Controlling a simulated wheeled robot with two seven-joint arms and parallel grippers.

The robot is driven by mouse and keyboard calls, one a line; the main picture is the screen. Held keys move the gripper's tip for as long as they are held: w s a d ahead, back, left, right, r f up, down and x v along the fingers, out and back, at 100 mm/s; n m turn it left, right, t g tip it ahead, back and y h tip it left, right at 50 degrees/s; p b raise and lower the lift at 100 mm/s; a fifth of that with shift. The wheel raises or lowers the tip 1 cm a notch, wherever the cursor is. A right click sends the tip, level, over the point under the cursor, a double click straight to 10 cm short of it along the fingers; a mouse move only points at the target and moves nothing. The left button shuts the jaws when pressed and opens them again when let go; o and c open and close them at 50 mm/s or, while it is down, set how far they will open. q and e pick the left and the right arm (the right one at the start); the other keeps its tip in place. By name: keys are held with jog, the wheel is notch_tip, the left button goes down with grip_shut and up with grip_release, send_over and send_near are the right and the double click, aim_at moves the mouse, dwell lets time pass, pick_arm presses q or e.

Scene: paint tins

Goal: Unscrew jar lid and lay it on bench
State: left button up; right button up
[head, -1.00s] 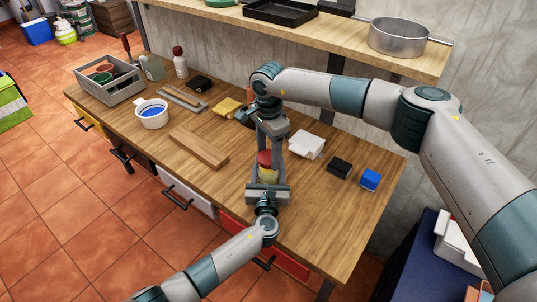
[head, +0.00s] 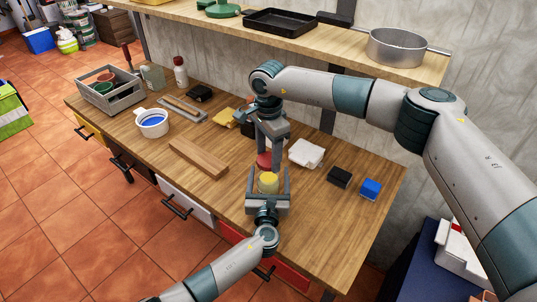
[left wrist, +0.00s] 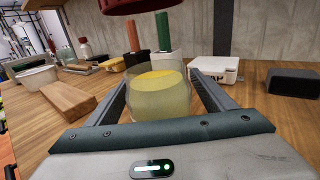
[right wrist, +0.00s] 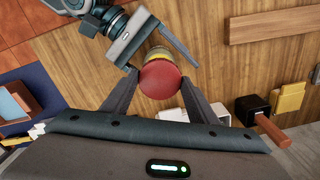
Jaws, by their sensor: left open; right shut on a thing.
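The glass jar (head: 268,184) with yellow contents stands upright on the bench (head: 330,225), its top uncovered. In the left wrist view the jar (left wrist: 157,98) sits between the fingers of my left gripper (left wrist: 160,88), which is open with gaps on both sides. My right gripper (head: 268,148) is shut on the red lid (head: 264,160) and holds it above the jar, apart from it. The lid's underside edge shows at the top of the left wrist view (left wrist: 128,5). In the right wrist view the lid (right wrist: 160,79) partly hides the jar (right wrist: 158,53).
A white box (head: 306,153), a black block (head: 339,177) and a blue block (head: 371,188) lie to the right. A wooden board (head: 199,157) and a white cup with blue contents (head: 152,124) are to the left. The front right of the bench is clear.

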pick_arm(q)
jog(key=s, duration=1.2)
jog(key=shift+a+b, duration=0.3)
jog(key=shift+b, duration=0.05)
pick_arm(e)
jog(key=shift+f, duration=0.35)
